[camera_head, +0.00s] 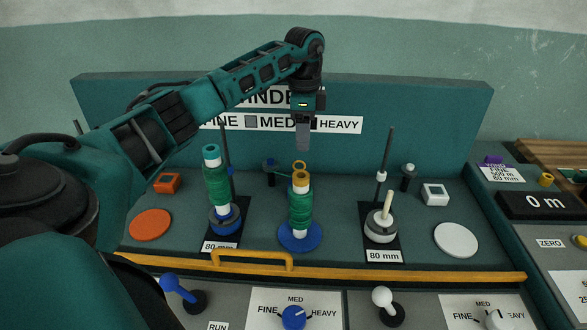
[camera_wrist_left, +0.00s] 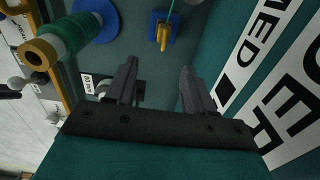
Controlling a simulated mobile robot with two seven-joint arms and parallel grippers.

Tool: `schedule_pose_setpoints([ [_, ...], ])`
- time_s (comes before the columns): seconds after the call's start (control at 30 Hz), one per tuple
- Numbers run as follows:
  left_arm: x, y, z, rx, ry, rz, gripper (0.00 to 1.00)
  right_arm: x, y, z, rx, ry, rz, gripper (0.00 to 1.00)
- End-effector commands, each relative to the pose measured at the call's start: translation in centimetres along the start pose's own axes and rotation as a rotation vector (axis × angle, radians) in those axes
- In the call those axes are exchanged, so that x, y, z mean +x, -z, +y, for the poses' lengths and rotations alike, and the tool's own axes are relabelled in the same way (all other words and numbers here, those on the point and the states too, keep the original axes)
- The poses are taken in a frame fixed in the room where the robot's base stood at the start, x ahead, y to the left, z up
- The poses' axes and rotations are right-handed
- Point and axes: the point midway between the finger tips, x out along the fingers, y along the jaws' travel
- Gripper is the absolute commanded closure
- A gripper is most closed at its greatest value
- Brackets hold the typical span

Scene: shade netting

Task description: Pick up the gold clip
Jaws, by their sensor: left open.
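A small gold looped piece (camera_head: 300,164) shows just behind the central spool's top. In the left wrist view a gold piece (camera_wrist_left: 164,38) stands against a blue block, ahead of my fingertips and apart from them. Another small gold piece (camera_head: 545,180) lies on the right-hand bench. I cannot tell for certain which is the gold clip. My left gripper (camera_head: 303,142) points down above and behind the central spool. In the left wrist view it (camera_wrist_left: 157,80) is open, with nothing between its fingers. My right gripper is out of view.
The central green spool (camera_head: 301,208) with a gold top stands close in front of my gripper; another green spool (camera_head: 216,185) stands left. The lettered back panel (camera_head: 420,110) is close behind. A yellow rail (camera_head: 400,269) crosses the front.

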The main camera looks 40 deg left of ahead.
Motion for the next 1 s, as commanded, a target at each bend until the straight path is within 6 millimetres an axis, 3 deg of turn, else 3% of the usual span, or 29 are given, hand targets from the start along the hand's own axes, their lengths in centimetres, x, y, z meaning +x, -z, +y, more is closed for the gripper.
schedule_pose_setpoints([
  [0.17, 0.4, -0.3, -0.1, -0.015, 0.002, -0.012, 0.47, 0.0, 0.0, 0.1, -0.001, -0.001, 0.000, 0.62],
  [0.5, 6.3, -0.4, -0.1, -0.013, 0.000, -0.011, 0.47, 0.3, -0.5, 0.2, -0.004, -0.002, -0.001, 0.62],
  [0.77, 8.4, -0.5, -0.1, -0.014, 0.001, -0.011, 0.47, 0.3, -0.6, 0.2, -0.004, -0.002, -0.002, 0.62],
  [1.0, 11.9, -0.8, 0.0, -0.013, 0.001, -0.010, 0.47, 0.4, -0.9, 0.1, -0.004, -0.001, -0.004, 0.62],
])
